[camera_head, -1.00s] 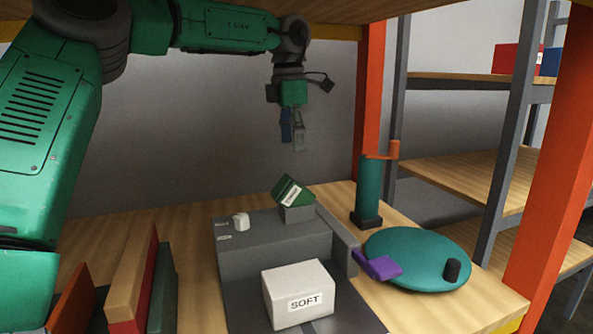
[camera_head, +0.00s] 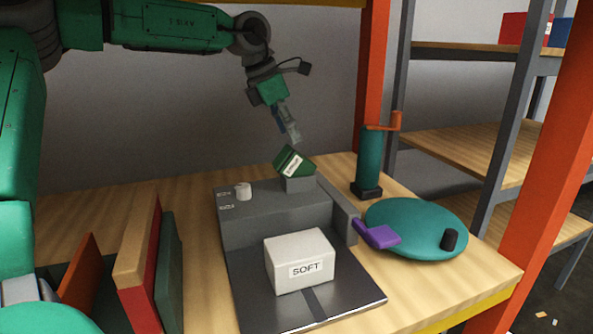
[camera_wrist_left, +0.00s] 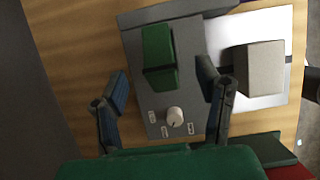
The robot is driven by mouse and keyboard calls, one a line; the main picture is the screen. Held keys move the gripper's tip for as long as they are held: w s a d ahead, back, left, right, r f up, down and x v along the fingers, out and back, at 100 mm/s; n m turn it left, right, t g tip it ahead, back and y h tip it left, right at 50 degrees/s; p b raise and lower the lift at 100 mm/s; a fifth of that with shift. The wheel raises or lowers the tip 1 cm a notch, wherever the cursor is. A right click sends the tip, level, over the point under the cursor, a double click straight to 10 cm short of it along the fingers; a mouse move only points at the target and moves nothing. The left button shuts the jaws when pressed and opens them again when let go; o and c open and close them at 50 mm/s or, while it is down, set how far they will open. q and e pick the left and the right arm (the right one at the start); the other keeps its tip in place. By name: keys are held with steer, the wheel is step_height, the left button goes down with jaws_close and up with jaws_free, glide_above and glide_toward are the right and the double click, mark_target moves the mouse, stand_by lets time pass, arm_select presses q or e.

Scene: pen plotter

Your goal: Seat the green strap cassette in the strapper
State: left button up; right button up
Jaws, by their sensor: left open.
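The green strap cassette (camera_head: 294,160), with a white label, sits tilted on a small grey block (camera_head: 299,184) at the back right of the grey strapper (camera_head: 270,219). Whether it is fully seated cannot be told. My left gripper (camera_head: 288,131) is open and empty, pointing down just above the cassette. In the left wrist view the cassette (camera_wrist_left: 158,55) lies ahead, between the lines of the two spread fingers, and they do not appear to touch it. A white knob (camera_head: 243,191) is on the strapper's top left. My right gripper is out of view.
A white SOFT box (camera_head: 299,261) stands on the strapper's front plate. To the right are a teal disc (camera_head: 415,222) with a purple piece (camera_head: 377,236) and a teal post (camera_head: 369,163). Upright boards (camera_head: 137,266) stand at left. An orange rack post (camera_head: 372,70) rises behind.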

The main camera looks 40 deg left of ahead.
mark_target(295, 150)
arm_select(q)
steer(key=shift+a+f, duration=0.15)
steer(key=shift+f, duration=0.2)
steer(key=x, duration=0.1)
steer(key=b+x, duration=0.1)
steer(key=x, duration=0.1)
steer(key=b+x, duration=0.1)
steer(key=shift+a+f, duration=0.2)
steer(key=shift+f, duration=0.15)
steer(key=shift+w+d+f, duration=0.1)
steer(key=shift+d, duration=0.25)
steer(key=shift+a, duration=0.25)
jaws_close()
